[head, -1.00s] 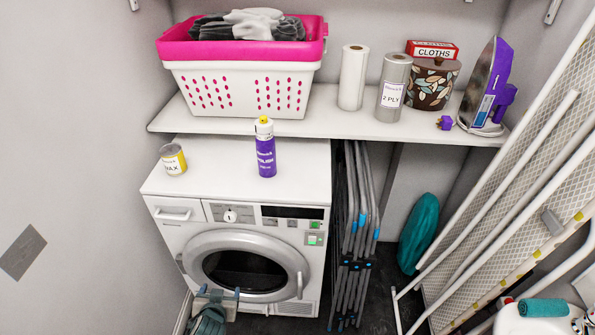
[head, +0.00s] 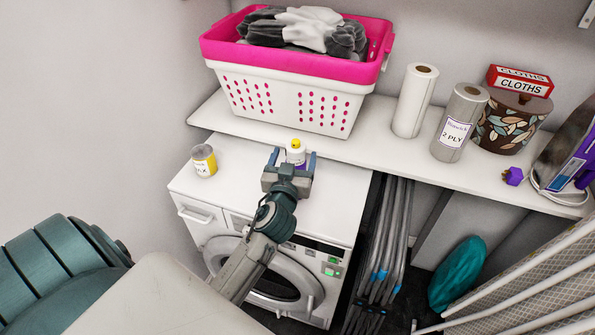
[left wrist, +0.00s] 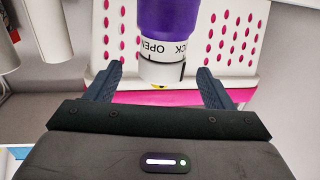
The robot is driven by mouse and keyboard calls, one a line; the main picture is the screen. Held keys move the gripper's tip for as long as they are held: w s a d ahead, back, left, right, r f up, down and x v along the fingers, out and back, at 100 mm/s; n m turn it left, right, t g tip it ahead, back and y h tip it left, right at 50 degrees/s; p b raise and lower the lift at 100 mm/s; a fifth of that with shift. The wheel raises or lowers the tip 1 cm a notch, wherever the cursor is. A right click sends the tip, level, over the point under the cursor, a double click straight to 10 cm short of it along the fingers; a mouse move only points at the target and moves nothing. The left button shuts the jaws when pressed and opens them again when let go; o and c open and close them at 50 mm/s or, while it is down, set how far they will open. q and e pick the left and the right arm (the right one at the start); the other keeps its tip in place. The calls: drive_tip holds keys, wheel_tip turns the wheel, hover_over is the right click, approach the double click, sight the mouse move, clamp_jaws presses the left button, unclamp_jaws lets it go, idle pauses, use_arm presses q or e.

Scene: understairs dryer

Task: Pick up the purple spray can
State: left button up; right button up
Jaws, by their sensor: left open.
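The purple spray can (head: 296,154) stands on top of the white dryer (head: 335,190), near its back edge. In the head view its white collar and yellow top show above my left gripper (head: 292,160), which hides most of the purple body. My left gripper is open, with one finger on each side of the can. In the left wrist view the can (left wrist: 168,18) appears upside down, its white collar just beyond and between the fingertips (left wrist: 159,69). Gaps show on both sides of it. My right gripper is not in view.
A yellow-and-white tin (head: 204,161) stands on the dryer to the left. Behind, a shelf (head: 384,163) holds a pink-and-white laundry basket (head: 290,98), paper rolls (head: 415,100) and an iron (head: 568,155). A folded grey rack (head: 385,255) stands right of the dryer.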

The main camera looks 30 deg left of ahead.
sight(297, 142)
use_arm(q)
drive_tip(key=w+p, duration=0.1)
drive_tip(key=w+a+p, duration=0.1)
drive_tip(key=w+a+r+p, duration=0.1)
drive_tip(key=w, duration=0.1)
drive_tip(key=shift+r, duration=0.1)
drive_tip(key=shift+w+a+f, duration=0.2)
drive_tip(key=shift+w+f, duration=0.05)
drive_tip(key=shift+w, duration=0.25)
drive_tip(key=shift+d, duration=0.1)
drive_tip(key=shift+c, duration=1.4)
drive_tip(key=c, duration=1.3)
drive_tip(key=shift+r, duration=0.1)
